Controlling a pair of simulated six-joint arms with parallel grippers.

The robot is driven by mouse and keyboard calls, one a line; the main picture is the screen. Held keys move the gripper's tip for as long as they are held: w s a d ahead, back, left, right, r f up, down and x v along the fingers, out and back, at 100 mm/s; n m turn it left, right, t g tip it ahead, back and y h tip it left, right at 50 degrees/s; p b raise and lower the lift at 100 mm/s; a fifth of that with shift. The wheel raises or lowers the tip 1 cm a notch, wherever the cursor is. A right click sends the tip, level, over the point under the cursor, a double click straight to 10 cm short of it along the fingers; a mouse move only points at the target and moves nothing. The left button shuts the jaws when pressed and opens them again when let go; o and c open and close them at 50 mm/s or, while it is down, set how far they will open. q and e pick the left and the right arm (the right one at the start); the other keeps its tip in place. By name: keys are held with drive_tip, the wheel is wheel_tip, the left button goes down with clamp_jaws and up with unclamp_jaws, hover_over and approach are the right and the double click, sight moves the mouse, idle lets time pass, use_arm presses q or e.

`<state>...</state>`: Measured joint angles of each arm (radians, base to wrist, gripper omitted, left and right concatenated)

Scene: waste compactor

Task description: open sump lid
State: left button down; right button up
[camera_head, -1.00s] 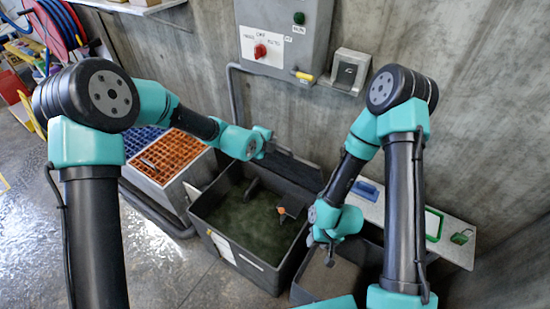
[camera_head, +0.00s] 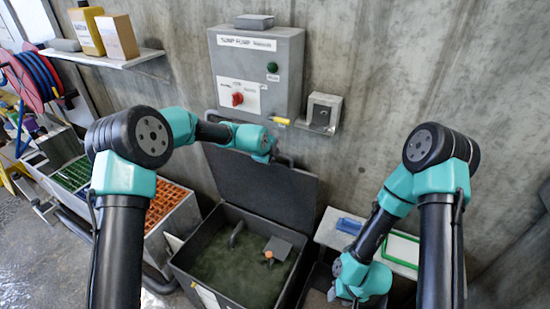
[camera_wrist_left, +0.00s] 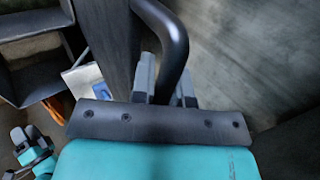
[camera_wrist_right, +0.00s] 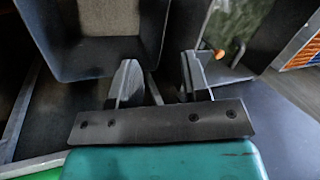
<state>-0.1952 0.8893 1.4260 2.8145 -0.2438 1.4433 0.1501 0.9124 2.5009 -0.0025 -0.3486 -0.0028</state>
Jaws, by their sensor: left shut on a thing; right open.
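The sump (camera_head: 190,265) is a dark, open-topped tank holding murky green water. Its dark lid (camera_head: 262,190) stands raised, nearly upright, along the tank's wall-side edge. The lid's black curved handle (camera_wrist_left: 175,40) shows in the left wrist view. My left gripper (camera_wrist_left: 165,90) is shut on this handle; in the head view my own wrist largely hides the grip. An orange-tipped float piece (camera_head: 268,255) and a dark pipe show inside the tank. My right gripper (camera_wrist_right: 160,85) is open and empty, above the smaller dark bin beside the tank.
The smaller bin (camera_wrist_right: 150,45) stands right of the sump. A shelf with a blue brush-like tool (camera_head: 349,226) and a green frame (camera_head: 400,250) lies behind it. A grey control box (camera_head: 257,75) hangs on the concrete wall above the lid. Crates with orange grating (camera_head: 165,205) stand left.

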drive_tip(key=shift+c, duration=0.4)
drive_tip(key=shift+w, duration=0.2)
drive_tip(key=shift+c, duration=0.8)
drive_tip(key=w+a+m+t, duration=0.1)
drive_tip(key=w, duration=0.3)
drive_tip(key=w+a+m+t+h, duration=0.1)
drive_tip(key=w+a+t, duration=0.1)
drive_tip(key=w, duration=0.3)
drive_tip(key=w+a+m+t, duration=0.1)
drive_tip(key=w, duration=0.4)
drive_tip(key=shift+a+t, duration=0.4)
clamp_jaws()
drive_tip(key=w+a+r+m+t+h, duration=0.2)
drive_tip(key=w+a+r+m+t, duration=0.2)
drive_tip(key=w+a, duration=0.35)
drive_tip(key=w+a+r+m+t+h, duration=0.2)
drive_tip(key=w+a+r+m+t, duration=0.3)
drive_tip(key=w, duration=0.4)
drive_tip(key=s+a+r+m+t+h, duration=0.2)
drive_tip(key=a+r+m+h, duration=0.6)
drive_tip(key=a, duration=0.9)
wheel_tip(320, 180, up, 4)
drive_tip(key=shift+f+m, duration=0.15)
drive_tip(key=shift+m, duration=0.95)
drive_tip(key=shift+w, duration=0.1)
